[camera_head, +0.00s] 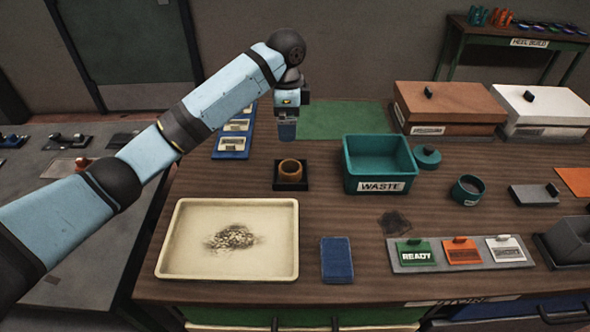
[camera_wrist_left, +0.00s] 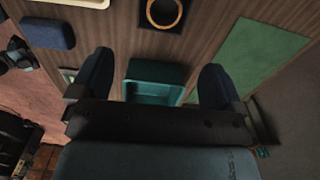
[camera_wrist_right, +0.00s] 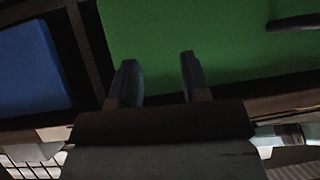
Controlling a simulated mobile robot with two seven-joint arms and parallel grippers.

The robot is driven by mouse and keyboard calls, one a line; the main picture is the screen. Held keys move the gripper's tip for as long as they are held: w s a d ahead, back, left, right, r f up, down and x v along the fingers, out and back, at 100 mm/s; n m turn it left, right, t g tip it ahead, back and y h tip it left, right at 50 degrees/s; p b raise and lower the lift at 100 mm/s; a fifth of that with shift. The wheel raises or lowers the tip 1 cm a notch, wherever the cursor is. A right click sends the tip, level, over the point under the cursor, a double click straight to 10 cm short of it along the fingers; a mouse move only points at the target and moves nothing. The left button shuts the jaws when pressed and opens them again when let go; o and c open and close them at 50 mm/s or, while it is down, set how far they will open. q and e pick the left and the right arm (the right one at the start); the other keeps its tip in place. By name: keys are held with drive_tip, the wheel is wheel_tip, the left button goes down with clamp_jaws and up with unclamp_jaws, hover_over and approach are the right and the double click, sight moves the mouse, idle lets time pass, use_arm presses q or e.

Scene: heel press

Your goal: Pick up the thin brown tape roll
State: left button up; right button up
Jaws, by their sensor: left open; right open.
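The brown tape roll (camera_head: 289,177) lies flat as a ring in a small black square holder (camera_head: 277,187) on the wooden table. It also shows at the top of the left wrist view (camera_wrist_left: 165,27). My left gripper (camera_head: 287,133) hangs above the table, behind the roll in the head view and apart from it. Its two fingers (camera_wrist_left: 155,78) are spread with nothing between them. My right gripper (camera_wrist_right: 159,72) is open and empty, facing a green panel; it is outside the head view. I cannot tell the roll's thickness exactly.
A teal waste bin (camera_head: 380,185) stands right of the roll. A cream tray (camera_head: 175,262) with dark scraps and a blue block (camera_head: 337,260) lie nearer. A green mat (camera_head: 345,120) lies behind. A blue labelled strip (camera_head: 232,154) is at left.

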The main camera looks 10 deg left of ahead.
use_arm(q)
drive_tip(key=f, duration=0.1)
approach(289, 165)
drive_tip(key=s+f, duration=0.2)
drive_tip(key=s, duration=0.1)
drive_tip(key=shift+d+b, duration=0.3)
drive_tip(key=shift+b, duration=0.05)
drive_tip(key=shift+w+f, duration=0.1)
drive_tip(key=shift+f, duration=0.4)
wheel_tip(289, 165, down, 4)
drive_tip(key=shift+w+f, duration=0.15)
drive_tip(key=shift+f, duration=0.1)
use_arm(e)
drive_tip(key=shift+s+f, duration=0.2)
drive_tip(key=shift+f, duration=0.7)
drive_tip(key=shift+a, duration=0.1)
use_arm(q)
drive_tip(key=c, duration=1)
